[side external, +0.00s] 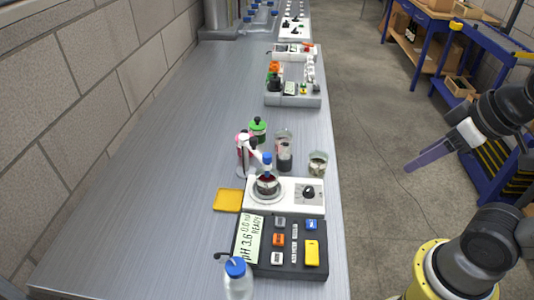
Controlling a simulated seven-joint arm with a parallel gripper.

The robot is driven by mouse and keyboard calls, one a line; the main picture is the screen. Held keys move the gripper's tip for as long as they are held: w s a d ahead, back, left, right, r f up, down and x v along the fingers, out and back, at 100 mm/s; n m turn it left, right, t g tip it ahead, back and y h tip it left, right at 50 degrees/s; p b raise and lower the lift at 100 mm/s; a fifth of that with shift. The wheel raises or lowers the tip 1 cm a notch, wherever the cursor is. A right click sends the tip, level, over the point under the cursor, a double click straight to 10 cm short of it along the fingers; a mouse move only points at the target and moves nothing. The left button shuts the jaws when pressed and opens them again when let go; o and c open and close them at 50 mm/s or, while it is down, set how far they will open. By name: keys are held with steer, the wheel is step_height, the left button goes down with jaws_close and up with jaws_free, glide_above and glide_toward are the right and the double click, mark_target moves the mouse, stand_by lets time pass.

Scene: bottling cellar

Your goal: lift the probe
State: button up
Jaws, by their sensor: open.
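A slim upright item with a blue cap (267,158), probably the probe, stands over a small glass vessel (267,185) of dark red liquid on a white stirrer (297,196). Its lower end is hidden in the vessel. A white and pink holder with a dark top (244,153) stands just behind it, and I cannot tell how the two connect. My gripper (425,158) hangs over the floor to the right of the bench, well apart from the probe, with nothing in it. Its fingers overlap from this side, so the gap barely shows.
A dark pH meter (280,262) reads "pH 3.6 READY" in front of the stirrer. A blue-capped bottle (237,279), a yellow pad (228,200), a green-lidded jar (258,128) and two glass vessels (284,152) (317,165) crowd around. The bench's left side (150,170) is clear.

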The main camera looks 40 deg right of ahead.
steer(key=shift+c, duration=0.2)
steer(key=w+r+m, duration=0.1)
steer(key=w+r, duration=0.4)
steer(key=r, duration=0.3)
steer(key=w+a+r+g, duration=0.1)
steer(key=w+a+r, duration=0.1)
steer(key=w, duration=0.3)
steer(key=w+a+r+g, duration=0.2)
steer(key=w+r, duration=0.1)
steer(key=w, duration=0.2)
steer(key=n+g, duration=0.1)
steer(key=g, duration=0.2)
glide_above(267, 155)
step_height(267, 155, down, 10)
step_height(267, 155, down, 13)
steer(key=shift+f, duration=0.15)
